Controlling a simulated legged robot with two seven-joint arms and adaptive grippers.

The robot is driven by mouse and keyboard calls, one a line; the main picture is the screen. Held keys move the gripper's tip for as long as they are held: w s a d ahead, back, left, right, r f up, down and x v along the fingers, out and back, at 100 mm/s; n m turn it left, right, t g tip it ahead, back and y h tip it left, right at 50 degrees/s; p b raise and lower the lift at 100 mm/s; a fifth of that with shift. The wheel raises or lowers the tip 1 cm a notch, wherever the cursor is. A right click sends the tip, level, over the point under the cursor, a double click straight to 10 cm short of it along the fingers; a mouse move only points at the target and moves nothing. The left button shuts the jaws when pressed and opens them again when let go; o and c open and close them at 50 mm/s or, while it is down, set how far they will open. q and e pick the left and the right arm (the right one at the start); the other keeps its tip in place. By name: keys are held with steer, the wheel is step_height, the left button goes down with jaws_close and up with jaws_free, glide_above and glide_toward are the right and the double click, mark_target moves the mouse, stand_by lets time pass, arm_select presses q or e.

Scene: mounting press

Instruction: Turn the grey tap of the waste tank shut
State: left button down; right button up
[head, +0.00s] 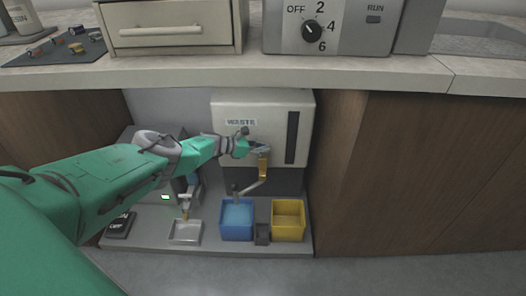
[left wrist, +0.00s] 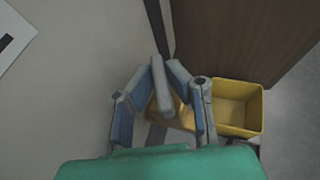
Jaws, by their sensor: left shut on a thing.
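The waste tank (head: 228,150) is a pale box marked WASTE, with a dark vertical strip on its right side, under the counter. Below its front a brass-coloured piece (head: 263,168) and a grey spout (head: 250,187) slant down to the left toward the blue bin. My left gripper (head: 261,148) is in front of the tank, just above the brass piece. In the left wrist view its fingers are closed around a grey bar, the tap's handle (left wrist: 161,92). In the head view the gripper hides most of the handle. My right gripper is not in view.
A blue bin (head: 237,236) with blue contents and a yellow bin (head: 288,235) stand below the tank, with a small dark block (head: 262,234) between them. A metal tray (head: 186,231) is to the left. The counter edge (head: 350,75) overhangs; a wooden panel (head: 335,170) closes the right.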

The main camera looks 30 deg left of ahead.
arm_select(q)
steer(key=shift+a, duration=0.1)
stand_by(0.4)
steer(key=c, duration=1.6)
jaws_free()
steer(key=shift+o, duration=0.2)
